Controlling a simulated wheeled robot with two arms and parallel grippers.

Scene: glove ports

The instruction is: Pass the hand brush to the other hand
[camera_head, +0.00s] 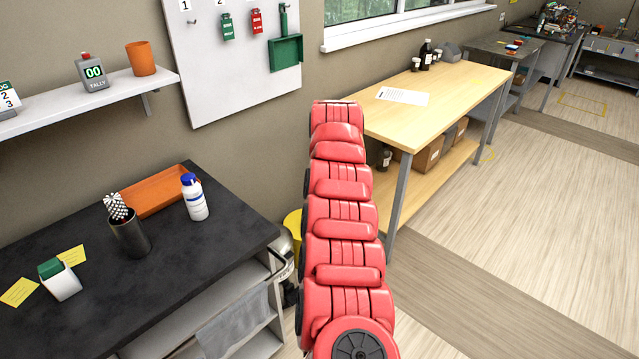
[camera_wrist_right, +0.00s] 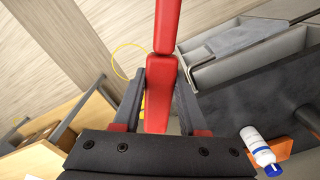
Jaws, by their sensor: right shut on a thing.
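In the right wrist view my right gripper (camera_wrist_right: 158,85) is shut on a long red thing, which I take to be the hand brush (camera_wrist_right: 157,105). It lies between the two dark fingers and runs up out of the top of the picture. Its bristles cannot be made out. In the head view a red segmented arm of mine rises through the middle; its gripper and the brush do not show there. My left gripper is in neither view.
A black counter (camera_head: 185,265) at left holds a white bottle (camera_head: 195,198), orange tray (camera_head: 150,193), dark holder with a white-bristled brush (camera_head: 128,232) and white-green item (camera_head: 58,280). A green dustpan (camera_head: 287,52) hangs on the white board.

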